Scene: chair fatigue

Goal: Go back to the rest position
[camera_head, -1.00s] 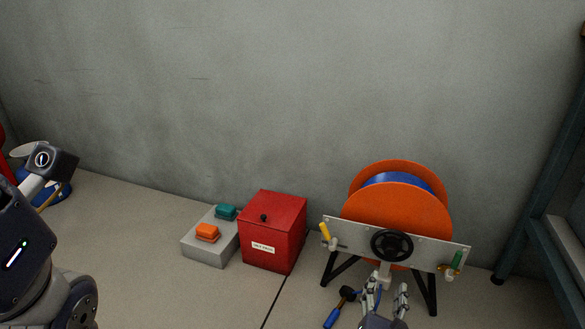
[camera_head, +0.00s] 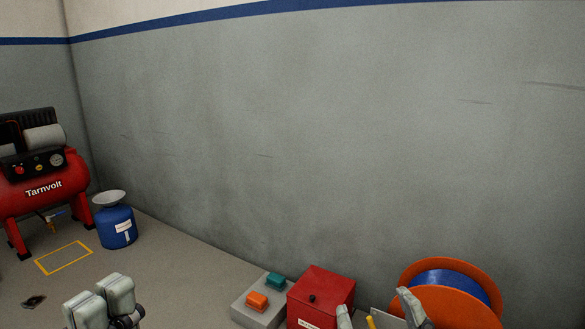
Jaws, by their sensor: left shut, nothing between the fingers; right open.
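My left gripper (camera_head: 103,300) shows at the bottom left of the head view, pale finger pads up and close together, with nothing seen between them. It is over open floor, apart from the objects. My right gripper (camera_head: 378,312) shows at the bottom right. Its two fingers are spread apart, in front of the lower part of the orange reel (camera_head: 449,304) and beside the red box (camera_head: 322,287). Nothing is seen held in it. The lower parts of both grippers and their arms are cut off by the picture's edge.
A grey block (camera_head: 252,316) with an orange and a teal button stands left of the red box. A red compressor (camera_head: 40,195) and a blue canister (camera_head: 117,229) with a dish on top stand at the left. The grey wall is behind.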

